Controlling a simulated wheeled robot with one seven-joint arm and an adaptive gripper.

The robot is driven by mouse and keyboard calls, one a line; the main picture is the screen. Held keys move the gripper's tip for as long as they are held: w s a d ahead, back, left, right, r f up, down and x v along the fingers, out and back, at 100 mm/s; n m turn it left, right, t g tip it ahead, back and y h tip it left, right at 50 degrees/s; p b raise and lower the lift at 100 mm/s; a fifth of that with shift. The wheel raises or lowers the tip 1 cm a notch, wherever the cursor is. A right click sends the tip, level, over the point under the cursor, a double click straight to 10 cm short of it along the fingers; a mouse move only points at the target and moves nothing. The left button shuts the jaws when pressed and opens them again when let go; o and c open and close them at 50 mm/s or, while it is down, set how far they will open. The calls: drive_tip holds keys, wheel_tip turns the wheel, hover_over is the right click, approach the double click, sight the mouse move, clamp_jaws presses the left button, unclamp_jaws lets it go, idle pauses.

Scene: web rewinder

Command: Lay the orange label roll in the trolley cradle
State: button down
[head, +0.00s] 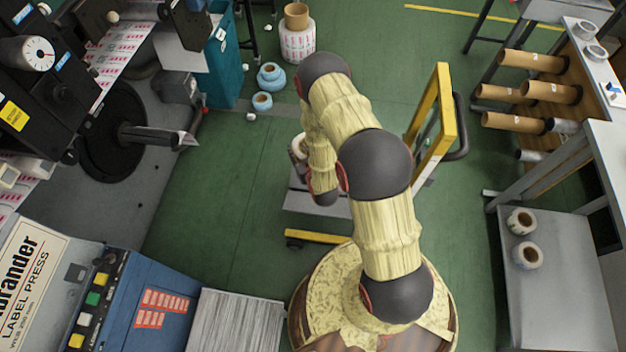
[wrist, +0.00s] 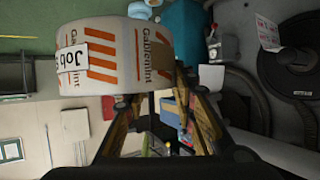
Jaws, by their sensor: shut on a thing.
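The orange label roll (wrist: 110,55), white with orange stripes and a "Job" tag, fills the upper left of the wrist view. My gripper (wrist: 165,88) is shut on the roll, with its two fingers reaching up to the roll's near side. In the head view my arm hides the gripper, and a small part of a pale roll (head: 298,147) shows at the arm's left edge. The trolley (head: 440,115) has a yellow upright frame and a grey deck, partly behind my arm. I cannot make out its cradle.
A label press (head: 120,295) stands at the lower left and a black rewinder (head: 60,90) at the upper left. A grey bench (head: 560,285) with two rolls is at the right, below a rack of cardboard cores (head: 530,62). Green floor (head: 215,200) left of the trolley is clear.

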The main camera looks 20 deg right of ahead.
drive_tip(key=shift+m+h, duration=0.3)
drive_tip(key=shift+s+d+f+b, duration=0.55)
drive_tip(key=shift+d+f+b, duration=0.45)
drive_tip(key=shift+f, duration=4.1)
drive_tip(key=shift+s+d+f+b, duration=0.6)
drive_tip(key=shift+f+b, duration=0.75)
drive_tip(key=shift+f, duration=3.7)
drive_tip(key=shift+s+d+f+b, duration=0.45)
drive_tip(key=shift+d+f+b, duration=0.6)
drive_tip(key=shift+f, duration=4.05)
drive_tip(key=shift+a, duration=0.15)
drive_tip(key=shift+f, duration=0.55)
drive_tip(key=c, duration=1.4)
unclamp_jaws()
drive_tip(key=shift+s, duration=0.15)
